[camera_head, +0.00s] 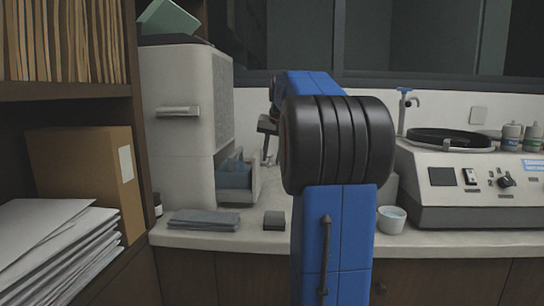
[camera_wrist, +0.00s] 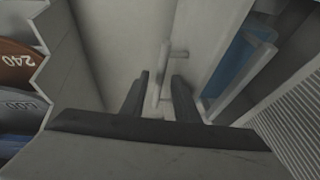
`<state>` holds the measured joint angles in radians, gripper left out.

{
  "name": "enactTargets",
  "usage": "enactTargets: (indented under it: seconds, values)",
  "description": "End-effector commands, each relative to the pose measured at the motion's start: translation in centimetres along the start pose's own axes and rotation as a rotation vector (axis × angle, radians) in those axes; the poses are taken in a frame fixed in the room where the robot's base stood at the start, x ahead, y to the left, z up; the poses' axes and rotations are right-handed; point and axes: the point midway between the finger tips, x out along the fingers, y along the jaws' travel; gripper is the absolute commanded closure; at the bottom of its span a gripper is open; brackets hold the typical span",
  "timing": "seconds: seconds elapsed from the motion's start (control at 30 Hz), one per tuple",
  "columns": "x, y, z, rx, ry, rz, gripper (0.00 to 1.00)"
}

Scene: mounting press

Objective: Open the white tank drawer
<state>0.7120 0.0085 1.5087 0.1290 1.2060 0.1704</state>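The white tank drawer (camera_head: 236,196) sticks out from the lower right side of the tall white cabinet (camera_head: 185,80), with blue showing inside it. In the wrist view the blue part (camera_wrist: 238,68) and its pale rim lie to the right. A pale bar handle (camera_wrist: 163,78) shows ahead of and between my fingertips. My gripper (camera_wrist: 160,92) is open, with its two dark fingers apart; whether either touches the handle I cannot tell. In the head view my gripper (camera_head: 268,140) is right of the drawer, partly hidden behind my blue arm.
Numbered discs (camera_wrist: 22,62) show at the wrist view's left edge. A folded grey cloth (camera_head: 204,220), a small dark block (camera_head: 274,220) and a cup (camera_head: 391,219) sit on the counter. A shelf with papers (camera_head: 45,240) stands left, a grinder (camera_head: 465,180) right.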

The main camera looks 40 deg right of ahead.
Motion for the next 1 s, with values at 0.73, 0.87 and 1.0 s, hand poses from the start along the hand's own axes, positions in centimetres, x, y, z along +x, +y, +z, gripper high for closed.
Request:
enactTargets:
  seconds: [0.73,0.87,1.0]
  values:
    - [-1.1,6.4,-0.6,0.005,0.001,0.002,1.0]
    - [-1.5,8.2,-0.7,0.004,0.001,0.002,1.0]
    - [-1.7,9.3,-0.8,0.002,0.001,0.0,1.0]
